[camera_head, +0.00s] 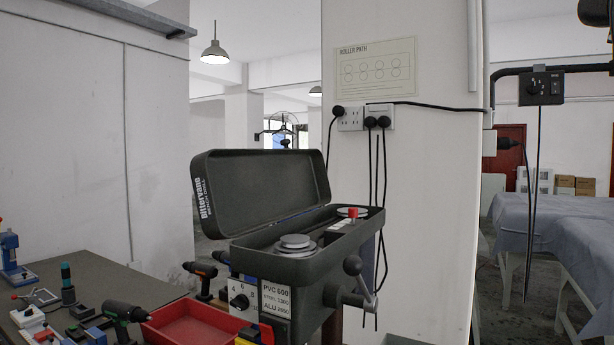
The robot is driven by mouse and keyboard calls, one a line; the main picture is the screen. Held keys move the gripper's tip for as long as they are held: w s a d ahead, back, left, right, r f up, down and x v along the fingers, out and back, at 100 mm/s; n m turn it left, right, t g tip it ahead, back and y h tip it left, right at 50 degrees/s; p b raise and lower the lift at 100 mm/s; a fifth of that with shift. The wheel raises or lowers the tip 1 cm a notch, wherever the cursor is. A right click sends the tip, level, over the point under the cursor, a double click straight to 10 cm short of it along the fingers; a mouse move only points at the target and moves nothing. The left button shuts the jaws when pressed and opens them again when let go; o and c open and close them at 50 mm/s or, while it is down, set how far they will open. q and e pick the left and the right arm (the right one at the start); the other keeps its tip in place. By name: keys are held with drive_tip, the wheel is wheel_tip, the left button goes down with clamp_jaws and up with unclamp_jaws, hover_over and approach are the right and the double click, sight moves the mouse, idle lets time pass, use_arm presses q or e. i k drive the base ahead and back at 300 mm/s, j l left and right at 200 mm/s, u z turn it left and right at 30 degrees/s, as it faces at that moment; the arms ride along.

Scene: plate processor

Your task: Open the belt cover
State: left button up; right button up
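The belt cover (262,190) is a dark grey lid on the bench drill, marked "Bittervano Bench Drill". It stands raised, tilted back on the far long side of the drill head (262,266), with its hollow inside facing me. Below it the pulley compartment is exposed, with stepped pulleys at the near end (295,244) and the far end (352,212). A red knob (352,213) sits near the far pulley. Neither of my grippers is in view, and nothing is seen touching the cover.
A workbench (150,285) at lower left holds a red tray (195,322), a green-and-black drill (124,316) and several tools. The feed handle (354,270) juts out right of the drill head. A white pillar (415,220) with sockets and hanging cables stands behind. Cloth-covered tables (560,225) are at right.

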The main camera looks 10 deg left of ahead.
sight(238, 192)
drive_tip(key=j+z, duration=0.2)
drive_tip(key=j, duration=0.2)
drive_tip(key=j+z, duration=0.25)
drive_tip(key=j, duration=0.15)
drive_tip(key=k+j+z, duration=0.2)
drive_tip(key=j, duration=0.15)
drive_tip(key=j+z, duration=0.25)
drive_tip(key=j, duration=0.15)
drive_tip(key=k+j+z, duration=0.2)
drive_tip(key=j, duration=0.15)
